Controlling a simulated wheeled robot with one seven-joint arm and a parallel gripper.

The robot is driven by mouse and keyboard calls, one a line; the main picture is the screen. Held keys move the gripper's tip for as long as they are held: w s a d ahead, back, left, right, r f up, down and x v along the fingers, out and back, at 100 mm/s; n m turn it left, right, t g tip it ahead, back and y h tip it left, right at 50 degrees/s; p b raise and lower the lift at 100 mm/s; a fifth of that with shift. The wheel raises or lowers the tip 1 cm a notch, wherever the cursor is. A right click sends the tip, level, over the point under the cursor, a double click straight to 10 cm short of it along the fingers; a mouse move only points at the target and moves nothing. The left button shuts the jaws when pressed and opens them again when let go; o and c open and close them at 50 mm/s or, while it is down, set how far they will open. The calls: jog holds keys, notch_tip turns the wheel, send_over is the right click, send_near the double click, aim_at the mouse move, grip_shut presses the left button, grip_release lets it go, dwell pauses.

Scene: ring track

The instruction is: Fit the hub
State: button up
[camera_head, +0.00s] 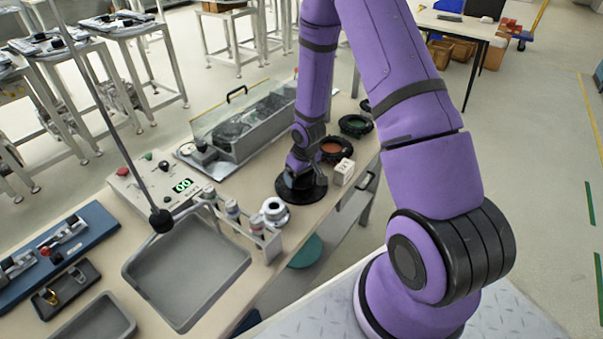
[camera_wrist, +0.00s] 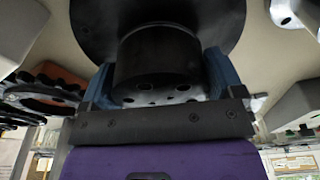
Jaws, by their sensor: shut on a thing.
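My gripper (camera_head: 301,172) points down over a round black disc (camera_head: 301,190) on the bench. In the wrist view my gripper's blue fingers (camera_wrist: 160,76) are shut on a dark cylindrical part (camera_wrist: 160,50), one finger on each side. I take this part for the hub. The wide black disc (camera_wrist: 95,28) lies just beyond the cylinder. I cannot tell whether the two are one piece, or touching. A silver face with holes (camera_wrist: 150,98) shows between the fingers, partly hidden. In the head view my wrist hides the held part.
A silver flanged ring (camera_head: 275,211), a rack of small cylinders (camera_head: 255,238) and a grey tray (camera_head: 187,302) stand left of my gripper. Black rings with orange (camera_head: 335,150) and green (camera_head: 355,125) centres, and a white block (camera_head: 344,171), lie right. A clear-covered grey housing (camera_head: 250,125) stands behind.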

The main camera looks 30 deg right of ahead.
jog(key=shift+f, duration=0.65)
jog(key=o, duration=1.1)
jog(key=r, duration=0.3)
jog(key=s+r, duration=0.1)
jog(key=r, duration=0.6)
jog(key=shift+s+d+r, duration=0.1)
jog(key=shift+s+r, duration=0.2)
